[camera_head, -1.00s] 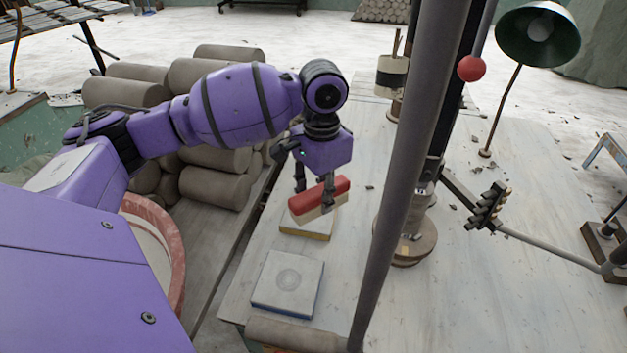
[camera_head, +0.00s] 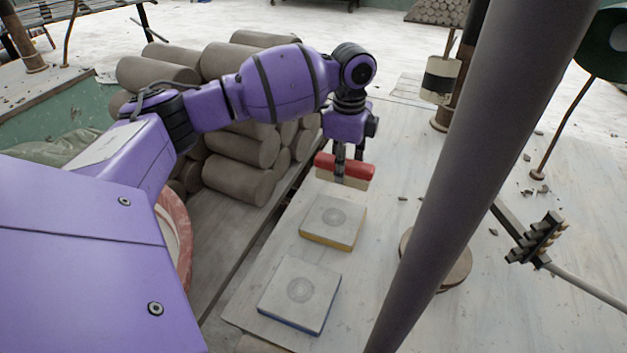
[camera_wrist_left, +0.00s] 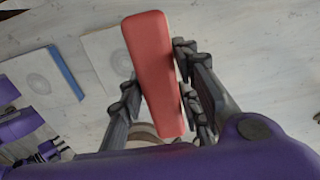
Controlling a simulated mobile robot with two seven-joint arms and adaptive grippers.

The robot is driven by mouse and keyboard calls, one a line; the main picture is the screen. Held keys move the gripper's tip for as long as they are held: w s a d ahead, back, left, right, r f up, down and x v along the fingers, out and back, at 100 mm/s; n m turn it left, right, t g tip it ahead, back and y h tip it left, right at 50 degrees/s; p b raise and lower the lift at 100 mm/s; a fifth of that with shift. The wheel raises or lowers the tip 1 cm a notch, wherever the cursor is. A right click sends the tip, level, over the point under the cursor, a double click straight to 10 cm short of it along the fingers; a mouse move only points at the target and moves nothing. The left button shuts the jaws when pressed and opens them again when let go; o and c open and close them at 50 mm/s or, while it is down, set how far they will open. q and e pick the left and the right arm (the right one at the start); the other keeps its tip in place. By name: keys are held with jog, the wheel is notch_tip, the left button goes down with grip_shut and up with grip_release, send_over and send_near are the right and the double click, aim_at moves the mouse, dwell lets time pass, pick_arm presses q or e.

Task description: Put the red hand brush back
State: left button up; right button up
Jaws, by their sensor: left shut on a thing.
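The red hand brush (camera_head: 329,162) has a red back and a pale bristle block below. My left gripper (camera_head: 350,172) is shut on it, with fingers on both long sides, pointing down. The brush is just beyond the yellow-edged square slab on the table. I cannot tell whether its bristles touch the tabletop. In the left wrist view the brush (camera_wrist_left: 154,75) lies lengthwise between the fingers of my left gripper (camera_wrist_left: 158,95). My right gripper is not in view.
A yellow-edged slab (camera_head: 333,218) and a blue-edged slab (camera_head: 300,292) lie nearer on the table (camera_head: 405,160). Grey clay rolls (camera_head: 240,180) are stacked left. A thick grey pole (camera_head: 480,150) crosses the front, partly hiding a round wooden disc (camera_head: 455,268). A hook rack (camera_head: 538,238) stands right.

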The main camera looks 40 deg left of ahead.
pick_arm(q)
jog(key=w+f, duration=0.1)
jog(key=f, duration=0.1)
jog(key=w+a+f, duration=0.1)
jog(key=w, duration=0.1)
jog(key=w+f+b, duration=0.1)
jog(key=w+f, duration=0.1)
jog(key=shift+a+f, duration=0.35)
jog(key=shift+f, duration=1.55)
jog(key=shift+f, duration=0.1)
jog(key=o, duration=1)
jog(key=shift+f, duration=0.1)
notch_tip(320, 180, up, 12)
jog(key=shift+r, duration=0.2)
